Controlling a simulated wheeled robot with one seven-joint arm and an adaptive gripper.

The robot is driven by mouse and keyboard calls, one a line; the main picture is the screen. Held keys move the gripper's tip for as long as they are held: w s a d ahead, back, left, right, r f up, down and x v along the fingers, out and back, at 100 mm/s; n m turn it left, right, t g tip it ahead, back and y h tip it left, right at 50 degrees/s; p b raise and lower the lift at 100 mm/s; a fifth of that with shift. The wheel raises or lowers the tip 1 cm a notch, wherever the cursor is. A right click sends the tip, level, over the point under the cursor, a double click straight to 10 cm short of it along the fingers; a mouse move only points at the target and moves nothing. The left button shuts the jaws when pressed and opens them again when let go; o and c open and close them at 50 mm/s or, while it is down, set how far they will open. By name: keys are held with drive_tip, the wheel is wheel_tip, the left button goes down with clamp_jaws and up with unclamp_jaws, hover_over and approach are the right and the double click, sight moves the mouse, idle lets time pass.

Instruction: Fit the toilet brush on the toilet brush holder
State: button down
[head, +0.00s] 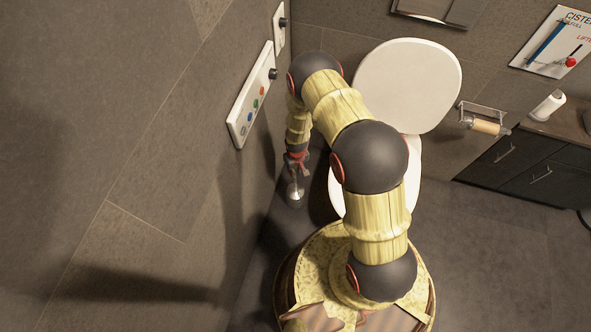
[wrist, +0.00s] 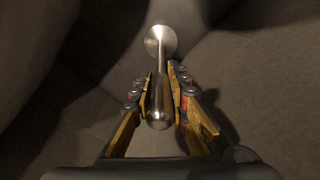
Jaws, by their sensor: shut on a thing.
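My gripper (head: 297,161) is low beside the left wall, left of the toilet. In the wrist view my gripper (wrist: 161,75) is shut on the toilet brush (wrist: 160,97), with one finger on each side of its shiny metal handle. The rounded handle end points toward the wrist camera, and a round metal disc (wrist: 160,39) shows beyond the fingertips. In the head view a silvery metal piece (head: 295,191) shows just below my gripper near the floor. I cannot tell the holder apart from the brush, nor whether the brush sits in it.
The white toilet (head: 408,85) with raised lid stands right of my gripper, partly behind my arm. A wall panel (head: 251,95) with coloured buttons is on the left wall. A paper roll holder (head: 485,125) and a dark cabinet (head: 520,160) are at the right. Floor at right is clear.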

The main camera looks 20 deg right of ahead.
drive_tip(key=shift+f, duration=0.15)
drive_tip(key=c, duration=1.6)
unclamp_jaws()
drive_tip(key=shift+c, duration=0.2)
drive_tip(key=r, duration=1.2)
drive_tip(key=shift+s, duration=0.3)
